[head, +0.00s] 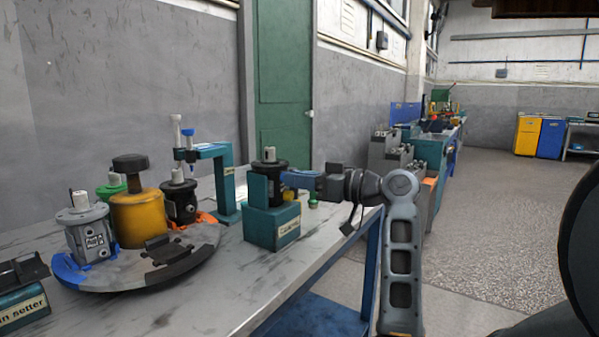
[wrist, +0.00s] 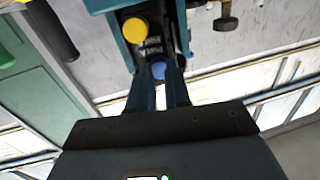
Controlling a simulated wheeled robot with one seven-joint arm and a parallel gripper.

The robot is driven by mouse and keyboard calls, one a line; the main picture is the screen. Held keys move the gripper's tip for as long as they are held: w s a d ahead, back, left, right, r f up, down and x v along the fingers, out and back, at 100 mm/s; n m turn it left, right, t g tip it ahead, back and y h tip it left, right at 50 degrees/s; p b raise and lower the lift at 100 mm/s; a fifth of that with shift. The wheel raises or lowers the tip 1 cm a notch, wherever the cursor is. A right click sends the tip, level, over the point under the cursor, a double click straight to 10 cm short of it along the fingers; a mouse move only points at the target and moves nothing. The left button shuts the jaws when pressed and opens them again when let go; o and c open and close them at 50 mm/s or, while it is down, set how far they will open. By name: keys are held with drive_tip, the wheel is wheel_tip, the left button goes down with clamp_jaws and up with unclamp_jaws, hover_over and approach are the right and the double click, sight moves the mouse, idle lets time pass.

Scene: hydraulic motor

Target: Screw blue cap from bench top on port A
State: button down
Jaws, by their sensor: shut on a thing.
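A black motor with a light shaft (head: 269,154) stands upright in a teal fixture (head: 263,228) near the bench's right edge. My gripper (head: 286,178) reaches in from the right at the motor's side. In the wrist view, its two fingers (wrist: 159,82) are shut on the blue cap (wrist: 158,70). The cap sits at the motor's dark side face (wrist: 150,47), beside a round yellow cap (wrist: 135,30). I cannot tell whether the blue cap is threaded in the port. The head view hides the blue cap behind the fingers and the fixture.
A round turntable (head: 205,250) at left carries a grey motor (head: 88,232), a yellow cylinder (head: 138,216) and a dark motor (head: 180,200). A teal stand (head: 226,185) with a blue-tipped tool is behind the fixture. A small green piece (head: 313,201) lies nearby. The front bench (head: 215,305) is clear.

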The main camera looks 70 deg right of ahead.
drive_tip(key=shift+r+m+p, duration=0.1)
drive_tip(key=shift+m+p, duration=0.5)
drive_tip(key=shift+p, duration=0.05)
drive_tip(key=c, duration=1.2)
unclamp_jaws()
drive_tip(key=n+b, duration=1)
drive_tip(key=b, duration=0.1)
drive_tip(key=shift+b, duration=0.4)
